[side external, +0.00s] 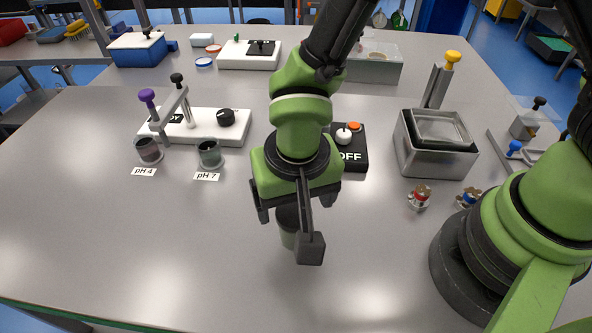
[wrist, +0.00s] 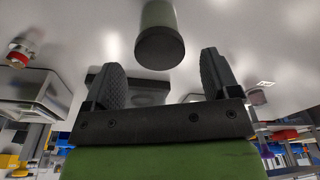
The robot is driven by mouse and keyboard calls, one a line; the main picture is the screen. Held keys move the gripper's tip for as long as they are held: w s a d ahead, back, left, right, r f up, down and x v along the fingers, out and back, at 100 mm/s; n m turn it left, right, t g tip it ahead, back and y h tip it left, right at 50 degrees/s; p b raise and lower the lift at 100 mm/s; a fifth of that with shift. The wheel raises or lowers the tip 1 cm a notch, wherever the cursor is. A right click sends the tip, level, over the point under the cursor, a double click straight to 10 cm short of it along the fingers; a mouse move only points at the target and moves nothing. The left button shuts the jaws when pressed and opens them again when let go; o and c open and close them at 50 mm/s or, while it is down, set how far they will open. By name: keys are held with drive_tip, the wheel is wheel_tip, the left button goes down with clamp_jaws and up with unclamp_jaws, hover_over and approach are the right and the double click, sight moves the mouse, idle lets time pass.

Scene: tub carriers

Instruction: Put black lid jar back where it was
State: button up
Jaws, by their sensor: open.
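The black lid jar (side external: 285,236) stands upright on the grey table, partly hidden behind a finger of my gripper in the side view. My gripper (side external: 287,229) is open and tilted down over it. In the wrist view the jar (wrist: 158,20) shows its dark lid toward the camera and a grey-green body running out of the top edge. It lies ahead of the gap between the open fingers (wrist: 162,62), with no finger visibly touching it.
Two small beakers stand by labels pH 4 (side external: 143,171) and pH 7 (side external: 206,176) at left. A black OFF switch box (side external: 352,158) sits behind my gripper. A metal bin (side external: 436,160) and small valve-like parts (side external: 419,197) are at right. The front-left table is clear.

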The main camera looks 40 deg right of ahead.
sight(296, 219)
drive_tip(key=s+d+r+t+y, duration=0.1)
drive_tip(key=d+r, duration=0.4)
drive_tip(key=r, duration=0.4)
drive_tip(key=s+d+r+t+y, duration=0.1)
drive_tip(key=d+r, duration=0.3)
drive_tip(key=r, duration=0.5)
drive_tip(key=s+d+r+t, duration=0.4)
drive_tip(key=s+d+r, duration=0.1)
drive_tip(key=s+d, duration=0.2)
drive_tip(key=shift+s+n+y, duration=0.2)
drive_tip(key=shift+n+y, duration=0.1)
